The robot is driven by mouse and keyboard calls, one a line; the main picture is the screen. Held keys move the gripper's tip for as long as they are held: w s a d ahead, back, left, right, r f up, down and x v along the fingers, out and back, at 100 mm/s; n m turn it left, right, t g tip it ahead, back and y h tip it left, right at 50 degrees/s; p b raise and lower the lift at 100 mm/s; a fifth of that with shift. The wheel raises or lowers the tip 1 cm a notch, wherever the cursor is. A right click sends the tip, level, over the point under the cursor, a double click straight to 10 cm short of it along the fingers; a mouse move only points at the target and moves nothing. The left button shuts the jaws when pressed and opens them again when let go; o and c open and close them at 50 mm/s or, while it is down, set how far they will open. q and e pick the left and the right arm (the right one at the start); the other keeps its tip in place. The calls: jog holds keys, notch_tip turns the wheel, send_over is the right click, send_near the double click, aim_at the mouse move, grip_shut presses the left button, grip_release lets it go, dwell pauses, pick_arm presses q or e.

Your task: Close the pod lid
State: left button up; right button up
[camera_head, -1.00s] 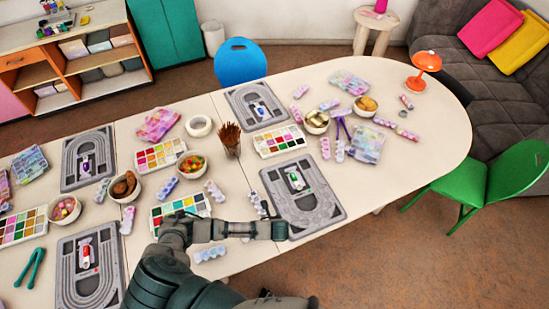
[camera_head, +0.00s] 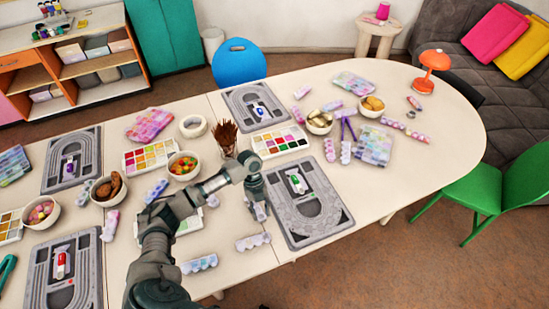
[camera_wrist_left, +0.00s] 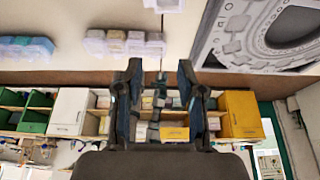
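My left gripper (camera_head: 257,198) points down just left of the right-hand grey bead board. In the left wrist view, its two fingers (camera_wrist_left: 161,75) are apart with nothing held between them. A pale pod (camera_head: 258,212) lies right at the gripper, partly hidden by it. In the wrist view only part of a pale pod (camera_wrist_left: 165,4) shows at the top edge, ahead of the fingers. Whether its lid is up or down I cannot tell, nor whether the fingers touch it. My right gripper is out of view.
The grey bead board (camera_head: 331,232) lies close on the right. More pods lie nearer the front edge, one (camera_head: 253,241) beside the board and one (camera_head: 199,263) further left. A brush cup (camera_head: 227,150) stands behind my arm, beside a paint palette (camera_head: 281,141).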

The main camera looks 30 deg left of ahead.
pick_arm(q)
jog(key=v, duration=1.3)
jog(key=w+f+n+t+y, duration=0.1)
jog(key=w+n+t, duration=0.5)
jog(key=w+t, duration=0.4)
jog(key=w, duration=0.5)
jog(key=shift+f+t+y, duration=0.3)
jog(key=shift+t+y, duration=0.1)
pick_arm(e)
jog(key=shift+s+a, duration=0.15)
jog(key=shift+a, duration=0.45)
pick_arm(q)
jog(key=shift+w, duration=0.1)
